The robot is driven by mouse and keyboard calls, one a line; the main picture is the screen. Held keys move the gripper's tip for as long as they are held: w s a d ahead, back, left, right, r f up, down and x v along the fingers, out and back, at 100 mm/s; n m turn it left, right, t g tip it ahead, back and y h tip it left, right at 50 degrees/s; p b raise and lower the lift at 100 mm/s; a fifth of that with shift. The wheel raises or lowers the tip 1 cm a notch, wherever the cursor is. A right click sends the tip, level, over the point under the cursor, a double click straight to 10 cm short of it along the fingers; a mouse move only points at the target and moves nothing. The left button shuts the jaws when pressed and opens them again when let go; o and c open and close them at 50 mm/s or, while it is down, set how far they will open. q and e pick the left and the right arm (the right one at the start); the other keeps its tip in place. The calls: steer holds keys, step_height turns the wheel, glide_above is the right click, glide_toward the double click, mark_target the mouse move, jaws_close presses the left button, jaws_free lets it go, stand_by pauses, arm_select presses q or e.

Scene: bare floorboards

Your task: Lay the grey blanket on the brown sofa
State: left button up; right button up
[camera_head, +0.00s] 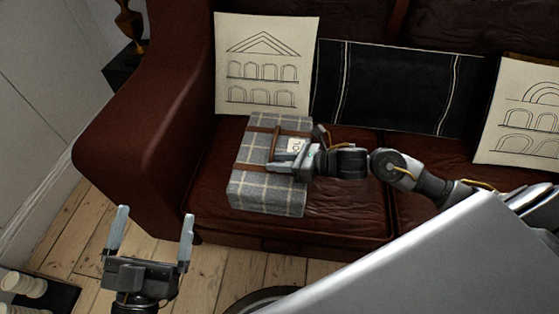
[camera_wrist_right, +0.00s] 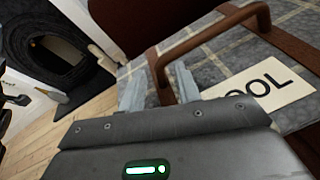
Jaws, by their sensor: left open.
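The grey blanket (camera_head: 266,190) is a folded plaid bundle with brown straps, a brown carry handle (camera_head: 275,143) and a paper label. It lies on the left seat of the brown sofa (camera_head: 335,212), close to the left armrest. Its handle also shows in the right wrist view (camera_wrist_right: 215,33). My right gripper (camera_head: 283,156) is at the handle, over the top of the bundle. Its fingers stand a little apart, with part of the handle between them; whether they clamp it is unclear. My left gripper (camera_head: 151,232) is open and empty, above the floor before the sofa.
A cream cushion (camera_head: 264,62), a black cushion (camera_head: 390,85) and another cream cushion (camera_head: 520,115) lean on the backrest. A dark side stand with a bronze ornament (camera_head: 130,25) is behind the armrest. Pale turned pieces (camera_head: 22,284) stand at lower left.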

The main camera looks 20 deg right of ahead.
steer(key=shift+d, duration=0.1)
steer(key=shift+s+d+r, duration=0.15)
steer(key=shift+s+d, duration=0.15)
arm_select(q)
steer(key=shift+w+a+f+g+y+p, duration=0.15)
steer(key=shift+f+g+y, duration=0.1)
steer(key=shift+f, duration=0.2)
steer(key=shift+w+f+g+y+p, duration=0.1)
steer(key=shift+f+g+y+p, duration=0.15)
steer(key=shift+f, duration=0.2)
steer(key=shift+w+a+f+g+y+p, duration=0.1)
steer(key=shift+f+g+y, duration=0.15)
steer(key=shift+f, duration=0.2)
arm_select(e)
steer(key=v, duration=1.1)
